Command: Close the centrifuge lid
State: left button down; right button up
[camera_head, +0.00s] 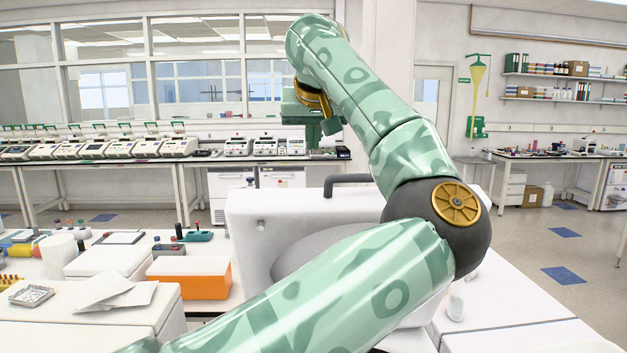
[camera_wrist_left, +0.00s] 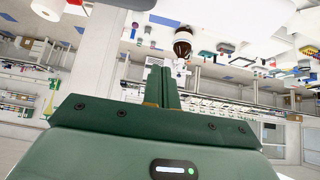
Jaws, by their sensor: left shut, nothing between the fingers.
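The centrifuge stands in front of me with its white lid (camera_head: 248,240) raised, its grey round inner side toward me. A dark handle (camera_head: 347,181) sits at the lid's top edge. The centrifuge body is mostly hidden behind my left arm. My left gripper (camera_head: 328,124) is up above and behind the lid's top edge, apart from the handle. In the left wrist view its two fingers (camera_wrist_left: 161,84) are together with nothing between them. My right gripper is in neither view.
An orange-sided box (camera_head: 190,278) with a white top stands left of the centrifuge. White boxes and small labware lie farther left. A back bench holds a row of thermal cyclers (camera_head: 110,147). Open floor (camera_head: 530,240) lies to the right.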

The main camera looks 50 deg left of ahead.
aim_at(312, 187)
pick_arm(q)
jog(key=p+x, duration=0.1)
jog(key=x, duration=0.9)
jog(key=s+d, duration=0.1)
jog(key=s+d+f, duration=0.1)
jog(key=d, duration=0.1)
jog(key=shift+s+d, duration=0.1)
jog(key=shift+s, duration=0.3)
jog(key=shift+w+f, duration=0.1)
